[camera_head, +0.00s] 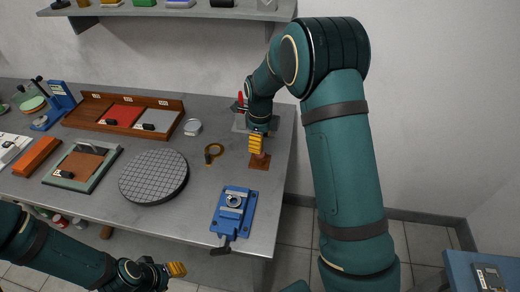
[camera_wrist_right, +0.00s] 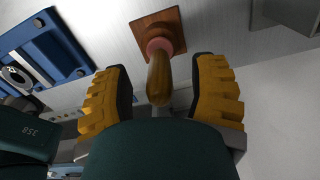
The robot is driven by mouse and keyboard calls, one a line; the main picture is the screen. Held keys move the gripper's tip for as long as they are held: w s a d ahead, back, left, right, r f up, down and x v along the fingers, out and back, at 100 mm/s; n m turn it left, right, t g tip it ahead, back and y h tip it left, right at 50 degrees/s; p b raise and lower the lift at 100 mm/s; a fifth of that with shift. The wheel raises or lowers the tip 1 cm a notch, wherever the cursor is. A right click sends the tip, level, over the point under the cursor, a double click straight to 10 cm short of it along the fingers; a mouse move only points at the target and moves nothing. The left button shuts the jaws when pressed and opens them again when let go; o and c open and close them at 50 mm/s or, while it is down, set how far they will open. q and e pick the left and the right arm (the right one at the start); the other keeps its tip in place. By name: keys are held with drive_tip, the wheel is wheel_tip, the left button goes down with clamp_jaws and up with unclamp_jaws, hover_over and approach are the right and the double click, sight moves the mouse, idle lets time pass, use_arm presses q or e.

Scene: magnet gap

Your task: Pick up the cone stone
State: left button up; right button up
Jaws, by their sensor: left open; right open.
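What looks like the cone stone, a wooden handle (camera_wrist_right: 158,82) with a pink part (camera_wrist_right: 158,46) at its lower end, stands on a square brown base (camera_wrist_right: 176,25). The base also shows in the head view (camera_head: 260,163), near the table's right edge. My right gripper (camera_head: 257,143) is above it, pointing down. In the right wrist view my right gripper (camera_wrist_right: 160,72) is open, with its yellow fingers on both sides of the handle and visible gaps. In the head view the gripper hides most of the piece. My left gripper (camera_head: 176,269) is open and empty at the table's front.
A red-handled item (camera_head: 240,103) is behind my right gripper. A wall shelf (camera_head: 180,10) hangs above.

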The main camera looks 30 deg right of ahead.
drive_tip(key=shift+f, duration=0.5)
clamp_jaws()
drive_tip(key=shift+r, duration=0.15)
drive_tip(key=r, duration=0.3)
drive_tip(key=r+p, duration=0.1)
drive_tip(key=r, duration=0.2)
drive_tip(key=a+r, duration=0.1)
drive_tip(key=r, duration=0.2)
drive_tip(key=shift+s+r+p, duration=0.25)
drive_tip(key=shift+r+p, duration=0.05)
drive_tip(key=shift+p, duration=0.1)
drive_tip(key=s+a+n+p, duration=0.3)
drive_tip(key=s+a+n, duration=0.3)
drive_tip(key=s+a, duration=0.7)
drive_tip(key=shift+s+a, duration=0.2)
drive_tip(key=shift+a, duration=0.25)
